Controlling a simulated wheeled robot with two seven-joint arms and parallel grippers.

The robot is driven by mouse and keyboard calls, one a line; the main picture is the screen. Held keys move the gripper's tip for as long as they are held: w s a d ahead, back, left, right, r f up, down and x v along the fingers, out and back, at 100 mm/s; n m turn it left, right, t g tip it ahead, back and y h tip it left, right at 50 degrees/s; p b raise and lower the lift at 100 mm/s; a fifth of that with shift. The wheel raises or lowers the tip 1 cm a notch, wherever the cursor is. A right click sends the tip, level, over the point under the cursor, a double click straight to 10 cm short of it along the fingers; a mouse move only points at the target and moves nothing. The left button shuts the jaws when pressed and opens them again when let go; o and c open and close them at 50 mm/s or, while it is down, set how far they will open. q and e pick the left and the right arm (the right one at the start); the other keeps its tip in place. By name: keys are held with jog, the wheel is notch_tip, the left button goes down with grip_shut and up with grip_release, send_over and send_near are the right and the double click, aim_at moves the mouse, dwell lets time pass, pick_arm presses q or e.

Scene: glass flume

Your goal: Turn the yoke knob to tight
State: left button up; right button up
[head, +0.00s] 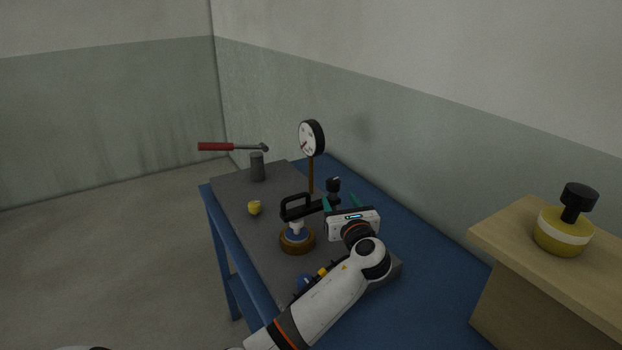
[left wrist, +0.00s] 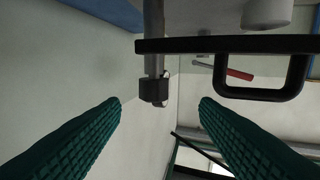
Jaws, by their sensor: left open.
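The yoke knob (head: 333,185) is a small black knob at the right end of the black yoke (head: 309,210). In the left wrist view the knob (left wrist: 153,90) sits on a grey shaft by the black bar (left wrist: 180,45). The yoke has a loop handle (left wrist: 290,92) and lies above a white and blue piece (head: 297,230) on a round brown base (head: 297,244). My left gripper (head: 341,201) is open beside the knob. Its teal fingers are spread, with the knob ahead between them in the wrist view; I see no contact. My right gripper is not in view.
A dial gauge (head: 312,138) stands on a post behind the yoke. A red-handled tool (head: 217,147) rests at a grey cylinder (head: 257,167). A small yellow object (head: 254,208) lies on the grey slab (head: 232,193). A yellow bottle (head: 563,238) stands on a wooden box at right.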

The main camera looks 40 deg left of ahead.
aim_at(332, 179)
pick_arm(q)
jog(key=shift+m+t+h, duration=0.3)
jog(key=shift+m+t, duration=0.1)
jog(key=shift+t, duration=0.1)
jog(key=x, duration=0.4)
jog(key=shift+w+a+r, duration=0.25)
jog(key=shift+w, duration=0.05)
jog(key=x, duration=0.5)
jog(key=shift+f+p, duration=0.1)
jog(key=shift+p, duration=0.2)
jog(key=shift+w+a, duration=0.3)
jog(key=shift+w, duration=0.05)
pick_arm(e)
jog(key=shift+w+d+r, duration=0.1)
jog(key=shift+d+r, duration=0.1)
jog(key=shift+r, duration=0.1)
pick_arm(q)
jog(key=c, duration=1)
